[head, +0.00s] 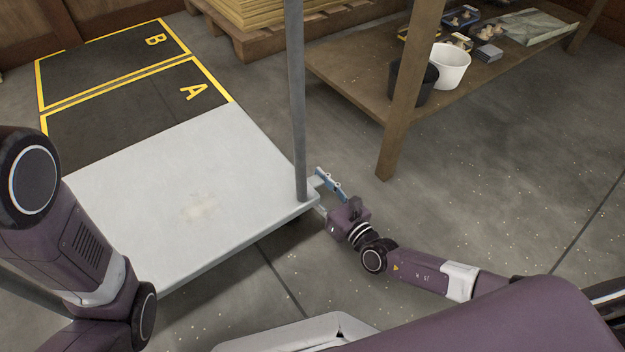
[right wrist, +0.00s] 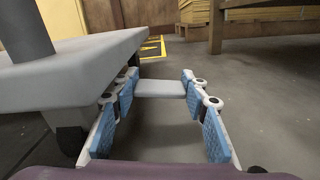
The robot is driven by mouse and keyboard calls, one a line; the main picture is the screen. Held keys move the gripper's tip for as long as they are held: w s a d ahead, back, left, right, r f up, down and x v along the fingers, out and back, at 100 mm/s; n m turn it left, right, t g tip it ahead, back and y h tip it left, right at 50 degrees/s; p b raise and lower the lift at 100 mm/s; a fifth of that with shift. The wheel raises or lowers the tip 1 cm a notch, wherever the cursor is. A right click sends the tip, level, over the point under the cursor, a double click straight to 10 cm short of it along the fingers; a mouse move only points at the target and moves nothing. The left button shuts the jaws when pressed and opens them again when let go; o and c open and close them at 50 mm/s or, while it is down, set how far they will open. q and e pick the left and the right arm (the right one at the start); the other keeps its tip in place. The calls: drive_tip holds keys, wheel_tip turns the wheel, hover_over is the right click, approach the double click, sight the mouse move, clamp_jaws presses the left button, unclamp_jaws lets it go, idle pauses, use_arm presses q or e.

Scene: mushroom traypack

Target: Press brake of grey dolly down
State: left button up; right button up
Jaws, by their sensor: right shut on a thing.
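The grey dolly (head: 150,200) stands on the floor at left centre of the head view, with a grey upright post (head: 297,100) at its right corner. In the right wrist view the dolly (right wrist: 75,75) fills the left side. Its brake, a flat light grey pedal (right wrist: 160,88), sticks out beside the dolly's edge. My right gripper (head: 330,184) is low beside the dolly's right corner. Its blue-padded fingers (right wrist: 160,77) are shut on the brake, one on each side of it. My left arm shows at the left of the head view, but its gripper is out of view.
Black floor areas marked A (head: 193,93) and B (head: 154,41) with yellow borders lie beyond the dolly. A low wooden table (head: 345,75) with a white bucket (head: 451,66) and a black bucket (head: 412,85) stands at back right. Floor right of the dolly is open.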

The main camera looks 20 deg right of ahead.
drive_tip(key=shift+a+f+m, duration=0.1)
drive_tip(key=shift+f+m, duration=0.2)
drive_tip(key=shift+m, duration=0.75)
drive_tip(key=shift+a+f+m, duration=0.1)
drive_tip(key=shift+f+m, duration=0.15)
drive_tip(key=shift+m, duration=0.8)
drive_tip(key=o, duration=1.2)
drive_tip(key=shift+c, duration=0.2)
drive_tip(key=shift+s, duration=0.1)
drive_tip(key=v, duration=1.2)
drive_tip(key=shift+r, duration=0.1)
